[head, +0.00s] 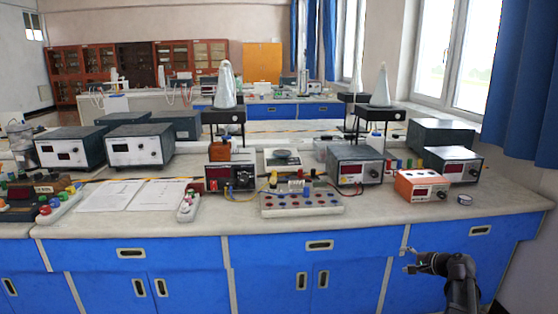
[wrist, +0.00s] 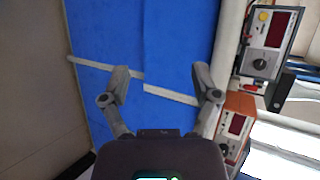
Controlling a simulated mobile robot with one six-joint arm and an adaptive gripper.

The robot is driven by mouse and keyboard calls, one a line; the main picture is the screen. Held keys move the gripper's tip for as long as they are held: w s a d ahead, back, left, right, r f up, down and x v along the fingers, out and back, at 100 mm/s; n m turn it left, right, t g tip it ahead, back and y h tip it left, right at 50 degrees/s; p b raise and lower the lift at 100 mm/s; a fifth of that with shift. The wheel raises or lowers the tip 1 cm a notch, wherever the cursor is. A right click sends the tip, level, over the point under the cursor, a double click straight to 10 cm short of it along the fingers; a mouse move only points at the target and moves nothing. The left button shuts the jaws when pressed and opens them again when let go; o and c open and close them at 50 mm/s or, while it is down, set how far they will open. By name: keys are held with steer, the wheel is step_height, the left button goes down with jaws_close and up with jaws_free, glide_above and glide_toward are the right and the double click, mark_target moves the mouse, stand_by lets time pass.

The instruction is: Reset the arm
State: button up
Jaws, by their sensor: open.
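My gripper (head: 406,260) is at the lower right in the head view, in front of the blue cabinet doors (head: 355,286) and below the bench top (head: 400,217). My dark arm shows behind it at the picture's lower edge. In the wrist view my gripper (wrist: 160,88) has its two fingers spread wide apart. Nothing is between them; the blue cabinet front (wrist: 152,32) shows behind the gap. The gripper holds nothing.
An orange meter box (head: 422,186) stands near the bench's front edge, above my gripper. Left of it are a grey power supply (head: 355,165) and a white terminal board (head: 300,202). A blue curtain (head: 527,80) hangs at right. Open papers (head: 130,195) lie on the left.

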steer(key=s+a+f+n+g+h, duration=0.25)
steer(key=s+a+n+g, duration=0.2)
steer(key=s+a, duration=0.3)
steer(key=s+a+f+n+g+h, duration=0.2)
steer(key=s+a+f+n+g, duration=0.25)
steer(key=a, duration=0.45)
steer(key=s+a+f+n+g+h, duration=0.25)
steer(key=s+a+n, duration=0.25)
steer(key=s+a, duration=0.35)
step_height(320, 180, up, 26)
steer(key=p, duration=2.6)
steer(key=shift+w+m+t+y, duration=0.3)
steer(key=shift+w+t, duration=0.1)
steer(key=shift+t, duration=0.05)
steer(key=shift+f, duration=0.1)
